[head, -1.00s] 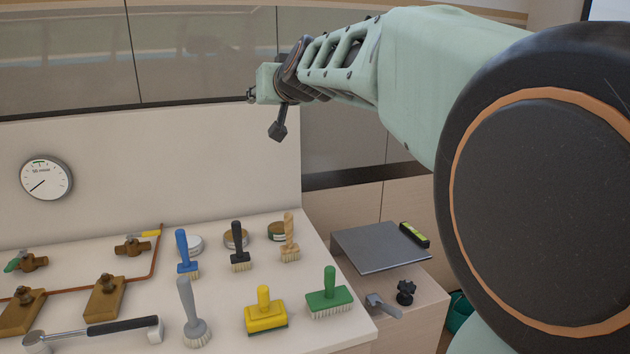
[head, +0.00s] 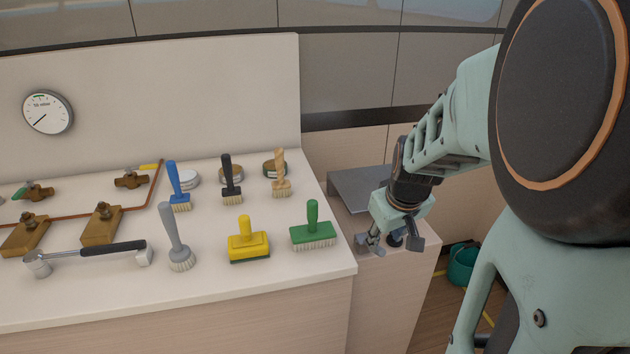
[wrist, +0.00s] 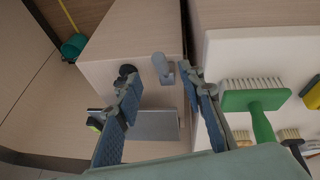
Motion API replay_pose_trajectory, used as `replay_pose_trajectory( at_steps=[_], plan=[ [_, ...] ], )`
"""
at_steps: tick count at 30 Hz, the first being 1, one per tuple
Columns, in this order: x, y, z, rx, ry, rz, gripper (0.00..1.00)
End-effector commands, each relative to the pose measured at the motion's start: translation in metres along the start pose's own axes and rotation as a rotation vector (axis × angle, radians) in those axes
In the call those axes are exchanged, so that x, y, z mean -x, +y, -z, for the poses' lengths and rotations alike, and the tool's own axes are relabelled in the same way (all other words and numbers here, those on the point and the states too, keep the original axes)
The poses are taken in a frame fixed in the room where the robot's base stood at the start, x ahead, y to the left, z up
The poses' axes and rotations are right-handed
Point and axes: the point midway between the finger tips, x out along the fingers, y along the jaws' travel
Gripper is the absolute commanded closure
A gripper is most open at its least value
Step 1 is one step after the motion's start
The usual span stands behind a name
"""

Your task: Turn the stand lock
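A grey lever handle (wrist: 160,66) and a black knob (wrist: 127,71) stand close together on the low cabinet beside the workbench. I cannot tell which of them is the stand lock. A flat grey plate (head: 352,187), which may be the stand, lies behind them. My gripper (wrist: 164,88) is open and empty. It points down over the lever and knob. In the wrist view the lever shows in the gap between the fingers, and the knob is by the left finger. In the head view my gripper (head: 393,243) partly hides both and the plate's right side.
The workbench (head: 330,262) on the left holds several brushes, including a green one (head: 312,228) near its right edge. A yellow-green level (wrist: 93,123) lies by the plate. A teal bucket (head: 462,264) stands on the floor at right.

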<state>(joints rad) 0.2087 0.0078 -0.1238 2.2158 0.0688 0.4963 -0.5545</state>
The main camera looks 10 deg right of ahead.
Motion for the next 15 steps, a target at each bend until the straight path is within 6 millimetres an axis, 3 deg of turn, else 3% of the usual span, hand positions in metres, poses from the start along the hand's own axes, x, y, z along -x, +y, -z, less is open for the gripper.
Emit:
replay_pose_trajectory(
  at_steps=[6, 15],
  plan=[
    [-0.042, 0.0, -0.002, -0.003, -0.004, 0.002, 0.64],
    [-0.08, 0.0, 0.0, -0.001, 0.0, 0.0, 0.64]
  ],
)
